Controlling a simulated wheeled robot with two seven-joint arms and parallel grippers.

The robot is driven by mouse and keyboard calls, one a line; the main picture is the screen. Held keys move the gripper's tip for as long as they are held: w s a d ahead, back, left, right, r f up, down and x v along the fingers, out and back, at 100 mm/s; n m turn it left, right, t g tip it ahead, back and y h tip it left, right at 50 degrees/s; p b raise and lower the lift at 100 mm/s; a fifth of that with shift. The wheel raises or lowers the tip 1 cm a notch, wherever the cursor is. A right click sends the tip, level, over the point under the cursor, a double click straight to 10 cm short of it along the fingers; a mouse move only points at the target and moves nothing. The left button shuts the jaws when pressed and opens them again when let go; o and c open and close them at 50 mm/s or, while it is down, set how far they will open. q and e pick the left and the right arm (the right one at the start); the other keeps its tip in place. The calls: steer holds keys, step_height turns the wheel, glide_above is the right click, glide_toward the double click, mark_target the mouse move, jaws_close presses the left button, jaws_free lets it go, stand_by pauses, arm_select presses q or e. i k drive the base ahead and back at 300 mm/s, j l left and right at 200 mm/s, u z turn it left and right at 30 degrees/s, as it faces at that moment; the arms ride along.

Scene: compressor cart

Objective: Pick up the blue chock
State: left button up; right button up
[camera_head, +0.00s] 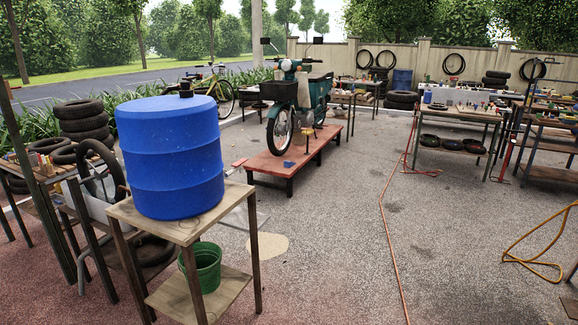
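A small blue object, which looks like the blue chock (288,164), lies on the red-brown platform (268,166) near its front end. It is close to the front wheel of the teal moped (311,92), which stands upright on the platform. The object is small and far off, so its exact shape is hard to tell. Neither of my grippers is in view.
A wooden stand (175,228) with a large blue barrel (172,160) and a green bucket (205,266) fills the left foreground. An orange hose (388,240) crosses open paving on the right. Work tables (455,115) line the back.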

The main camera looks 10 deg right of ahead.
mark_target(288, 164)
steer(key=i+l+z, duration=0.25)
steer(key=i+z, duration=0.15)
steer(key=i, duration=0.3)
steer(key=i+z, duration=0.4)
steer(key=i, duration=0.3)
steer(key=i+j+z, duration=0.15)
steer(key=i+z, duration=0.25)
steer(key=i, duration=0.35)
steer(key=i+u, duration=0.1)
steer(key=i, duration=0.45)
steer(key=i+l+u, duration=0.1)
steer(key=i, duration=0.4)
steer(key=i+l+u, duration=0.1)
steer(key=i, duration=0.45)
steer(key=i+l+u, duration=0.1)
steer(key=i, duration=0.4)
steer(key=i+j+u, duration=0.2)
steer(key=i+u, duration=0.2)
steer(key=i+j+u, duration=0.1)
steer(key=i+u, duration=0.75)
steer(key=i+l+u, duration=0.2)
steer(key=i+u, duration=0.25)
steer(key=i+j+z, duration=0.1)
steer(key=i, duration=0.65)
steer(key=i+j+z, duration=0.1)
steer(key=i, duration=0.6)
steer(key=j, duration=0.1)
